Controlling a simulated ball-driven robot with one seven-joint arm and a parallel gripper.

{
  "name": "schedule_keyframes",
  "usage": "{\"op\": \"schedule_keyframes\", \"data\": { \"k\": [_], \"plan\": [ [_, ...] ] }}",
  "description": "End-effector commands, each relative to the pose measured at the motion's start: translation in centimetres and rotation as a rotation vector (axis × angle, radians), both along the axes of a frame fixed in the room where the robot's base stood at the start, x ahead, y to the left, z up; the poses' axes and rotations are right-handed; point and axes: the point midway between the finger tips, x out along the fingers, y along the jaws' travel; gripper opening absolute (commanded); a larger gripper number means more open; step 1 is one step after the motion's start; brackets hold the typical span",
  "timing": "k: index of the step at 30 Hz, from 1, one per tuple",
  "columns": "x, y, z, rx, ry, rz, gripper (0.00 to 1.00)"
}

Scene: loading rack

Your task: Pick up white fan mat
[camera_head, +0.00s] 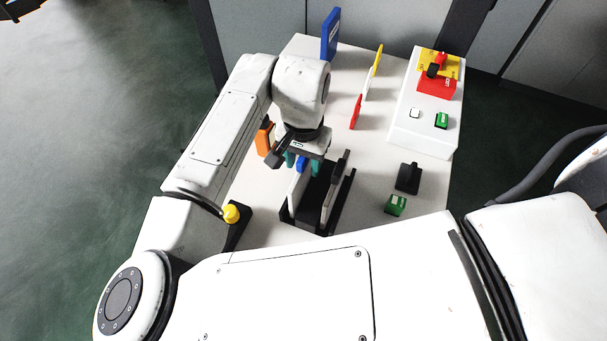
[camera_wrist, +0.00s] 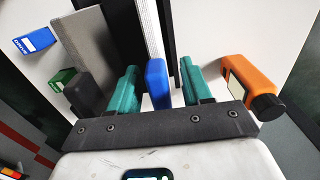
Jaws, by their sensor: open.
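A white panel (camera_head: 297,188) stands upright in the black rack (camera_head: 285,213), below my gripper (camera_head: 302,161). In the wrist view a white strip with small print (camera_wrist: 152,38) shows there beyond my gripper (camera_wrist: 157,78). I cannot tell for sure that this is the white fan mat. A blue piece (camera_wrist: 157,85) lies between the two teal fingers, with a gap on each side; it also shows above the white panel in the head view (camera_head: 301,164). The fingers are apart and hold nothing that I can see.
A dark-edged grey panel (camera_wrist: 92,45) stands in the rack to the left in the wrist view. An orange device (camera_wrist: 250,82) is close on the right. A control box (camera_head: 425,115), a dark block (camera_head: 407,178) and a green block (camera_head: 395,205) are right of the rack.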

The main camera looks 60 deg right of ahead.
Motion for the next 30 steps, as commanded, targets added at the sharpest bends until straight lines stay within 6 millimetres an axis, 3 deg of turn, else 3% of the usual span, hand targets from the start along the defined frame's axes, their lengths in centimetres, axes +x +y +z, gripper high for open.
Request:
{"op": "schedule_keyframes", "data": {
  "k": [2, 17, 30],
  "plan": [
    [-0.01, -0.01, 0.01, 0.0, 0.0, 0.0, 0.47],
    [-0.02, -0.01, 0.05, 0.0, 0.0, -0.001, 0.0],
    [-0.02, -0.02, 0.1, 0.0, 0.0, -0.001, 0.0]
  ]
}}
